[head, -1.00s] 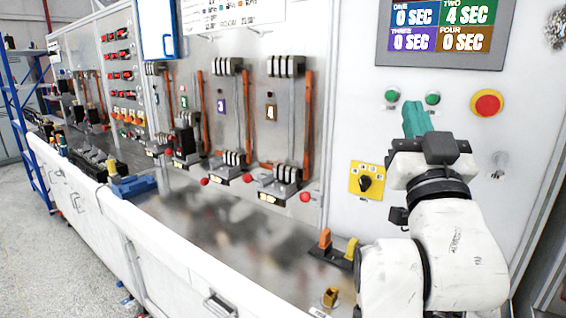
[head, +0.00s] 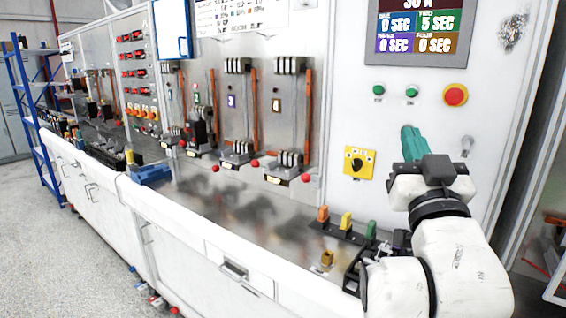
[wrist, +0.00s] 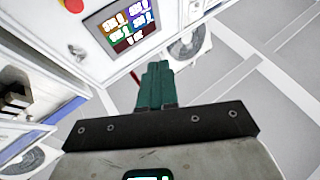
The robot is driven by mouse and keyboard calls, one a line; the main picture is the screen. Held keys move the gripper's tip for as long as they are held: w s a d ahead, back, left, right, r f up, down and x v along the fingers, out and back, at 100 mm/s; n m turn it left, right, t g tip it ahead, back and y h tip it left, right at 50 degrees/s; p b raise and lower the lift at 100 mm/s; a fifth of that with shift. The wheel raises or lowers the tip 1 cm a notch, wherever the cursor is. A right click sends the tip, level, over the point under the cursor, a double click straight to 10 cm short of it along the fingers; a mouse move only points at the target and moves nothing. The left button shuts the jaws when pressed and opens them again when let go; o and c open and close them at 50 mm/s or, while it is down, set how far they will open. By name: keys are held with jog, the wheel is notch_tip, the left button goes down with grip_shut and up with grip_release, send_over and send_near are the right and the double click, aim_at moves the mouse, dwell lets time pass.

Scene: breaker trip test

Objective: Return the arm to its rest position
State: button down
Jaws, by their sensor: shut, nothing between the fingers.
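My gripper (head: 412,143) is shut and empty, its teal fingers together and pointing up in front of the right part of the white panel. In the head view it is below the push buttons and right of the yellow rotary switch (head: 359,162). My arm bends up from the lower right corner. In the wrist view the shut gripper (wrist: 157,66) points toward the area right of the timer screen (wrist: 127,24). The timer screen (head: 421,32) also shows in the head view, with TWO at 5 SEC.
A red emergency button (head: 456,95) and two green buttons (head: 412,91) sit on the panel. Several breaker stations line the wall to the left. Orange, yellow and green connectors (head: 346,221) stand on the bench (head: 240,215). Open floor (head: 50,250) lies at left.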

jog(key=s+d+f+g, duration=0.2)
jog(key=f+g, duration=0.2)
jog(key=f, duration=0.7)
jog(key=s+d+f+g, duration=0.3)
jog(key=f, duration=0.8)
jog(key=s+d+f+g, duration=0.2)
jog(key=f+g, duration=0.2)
jog(key=f, duration=0.7)
jog(key=s+f+g, duration=0.4)
jog(key=s+f, duration=0.3)
jog(key=s, duration=0.3)
jog(key=s+f+g+y, duration=0.1)
jog(key=s+f+g, duration=0.3)
jog(key=s+f, duration=0.3)
jog(key=s+f+g, duration=0.3)
jog(key=s+f, duration=0.4)
jog(key=s, duration=0.6)
jog(key=shift+d+g+y, duration=0.35)
jog(key=shift+g+y, duration=0.05)
